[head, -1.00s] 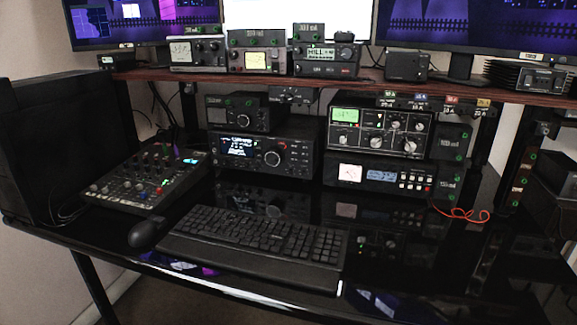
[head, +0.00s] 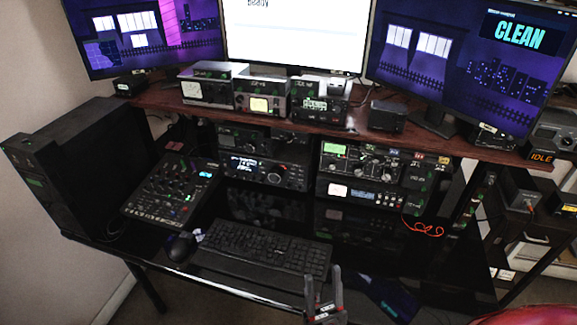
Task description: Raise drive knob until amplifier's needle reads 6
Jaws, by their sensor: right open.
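I cannot tell which unit is the amplifier, and no drive knob label or needle reading is legible. A slim unit with a lit white meter (head: 337,190) stands at the right of the desk rack. Above it is a unit with a green display and several knobs (head: 365,162). On the shelf are a small box with a pale meter (head: 205,91) and one with a yellow-lit meter (head: 260,104). My right gripper (head: 323,280) is at the bottom, open and empty, fingers pointing up, in front of the keyboard's right end and apart from all units. My left gripper is not in view.
A keyboard (head: 262,248) and mouse (head: 182,247) lie on the glossy black desk. A mixer (head: 170,193) sits at left. A red cable (head: 423,228) loops at right. The shelf (head: 430,138) overhangs the rack.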

